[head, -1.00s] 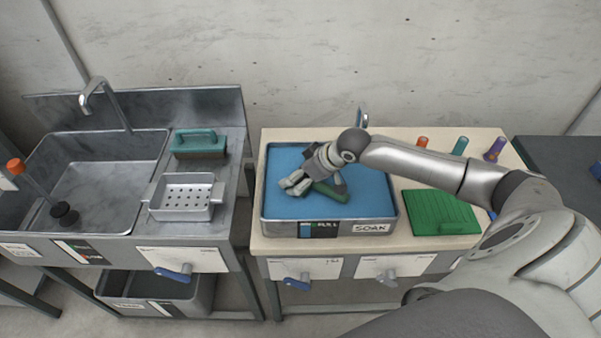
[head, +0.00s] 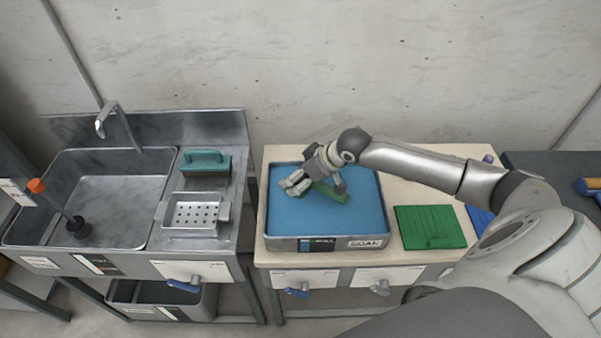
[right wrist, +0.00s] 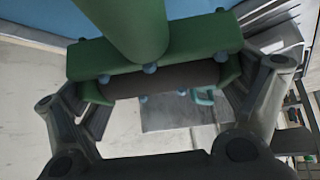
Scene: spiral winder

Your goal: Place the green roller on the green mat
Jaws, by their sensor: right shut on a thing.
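My right gripper (head: 318,180) is shut on the green roller (head: 330,192), which is partly hidden by the fingers in the head view. In the right wrist view, the green roller (right wrist: 155,62) has a thick green handle and a dark cylinder, with my right gripper's fingers (right wrist: 165,85) at both ends of its frame. The roller is over the blue tray marked SOAK (head: 327,243); its exact height is hard to tell. The green mat (head: 430,227) lies bare on the bench, right of the tray. My left gripper is out of view.
A blue mat (head: 479,220) lies right of the green mat, partly hidden by my arm. A purple handle (head: 487,159) shows behind my arm. Left of a gap stand a sink (head: 110,205), a perforated basket (head: 193,215) and a teal-handled brush (head: 205,162).

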